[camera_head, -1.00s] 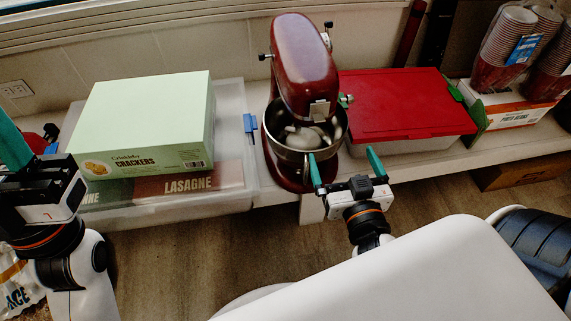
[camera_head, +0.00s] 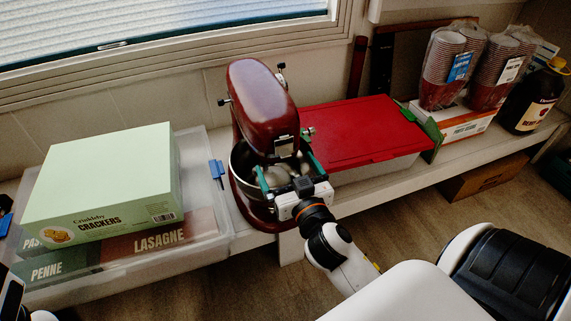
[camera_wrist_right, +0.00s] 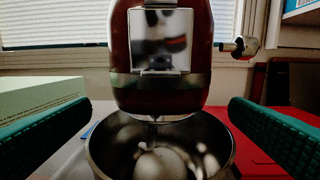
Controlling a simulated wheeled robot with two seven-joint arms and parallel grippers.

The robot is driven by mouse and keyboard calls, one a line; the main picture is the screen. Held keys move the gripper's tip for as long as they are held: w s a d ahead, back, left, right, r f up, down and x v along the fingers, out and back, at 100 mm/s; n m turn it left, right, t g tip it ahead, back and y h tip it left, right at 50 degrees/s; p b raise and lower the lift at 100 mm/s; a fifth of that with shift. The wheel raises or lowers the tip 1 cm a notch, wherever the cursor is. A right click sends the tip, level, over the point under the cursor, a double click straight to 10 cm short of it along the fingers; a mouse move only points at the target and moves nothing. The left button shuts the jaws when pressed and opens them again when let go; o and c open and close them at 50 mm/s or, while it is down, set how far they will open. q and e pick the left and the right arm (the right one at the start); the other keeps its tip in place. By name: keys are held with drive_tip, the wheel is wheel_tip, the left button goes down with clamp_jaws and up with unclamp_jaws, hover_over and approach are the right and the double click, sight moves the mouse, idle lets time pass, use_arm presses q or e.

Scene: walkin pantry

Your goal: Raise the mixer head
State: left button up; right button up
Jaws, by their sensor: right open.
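The stand mixer has a dark red head (camera_head: 262,105) that is down over its metal bowl (camera_head: 240,160). In the right wrist view the head's front (camera_wrist_right: 160,92) is straight ahead, with the bowl (camera_wrist_right: 215,150) below it and a whitish beater (camera_wrist_right: 160,163) inside. My right gripper (camera_head: 284,172) is open in front of the bowl, one green finger on each side; in the right wrist view its fingers (camera_wrist_right: 160,118) spread either side of the bowl and hold nothing. Contact with the mixer cannot be told. Only a dark part of my left gripper shows at the lower left edge; its fingers are hidden.
A clear bin (camera_head: 215,240) with a green crackers box (camera_head: 105,185) and pasta boxes stands left of the mixer. A red-lidded container (camera_head: 360,130) is close on its right. Bagged cups (camera_head: 450,65) and a dark bottle (camera_head: 530,98) stand farther right. The window is behind.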

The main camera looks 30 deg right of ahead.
drive_tip(key=shift+w+d, duration=0.15)
drive_tip(key=shift+w, duration=0.65)
drive_tip(key=shift+c, duration=0.2)
drive_tip(key=c, duration=1.1)
drive_tip(key=shift+o, duration=0.2)
drive_tip(key=shift+r, duration=0.15)
